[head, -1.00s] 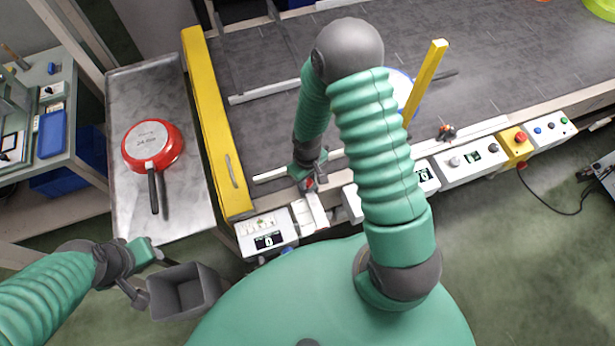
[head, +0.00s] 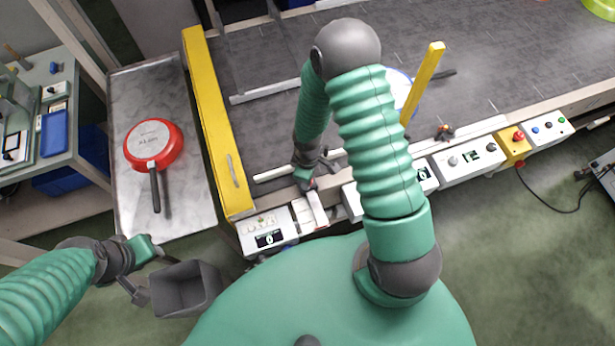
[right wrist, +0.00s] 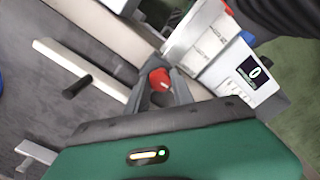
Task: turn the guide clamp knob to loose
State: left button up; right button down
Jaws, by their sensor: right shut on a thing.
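The red guide clamp knob (right wrist: 159,79) shows in the right wrist view at the conveyor's near edge, between the two grey fingers of my right gripper (right wrist: 160,88). The fingers are shut on it. In the head view my right gripper (head: 307,183) is at the conveyor's near rail, and it mostly hides the knob there. The pale guide rail (right wrist: 75,66) lies beside the knob. My left gripper (head: 150,272) is open and empty at the lower left, next to a grey bin.
The grey bin (head: 185,287) stands below the metal side table (head: 190,205), which holds a red pan (head: 154,144). A yellow barrier (head: 215,125) edges the conveyor. A display box (head: 265,236) and control panels (head: 467,158) line its front. A yellow post (head: 425,80) rises behind my right arm.

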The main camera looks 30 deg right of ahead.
jog(key=shift+w, duration=0.15)
jog(key=c, duration=1.1)
grip_release()
notch_tip(320, 180, up, 17)
jog(key=p, duration=0.1)
jog(key=shift+f, duration=0.15)
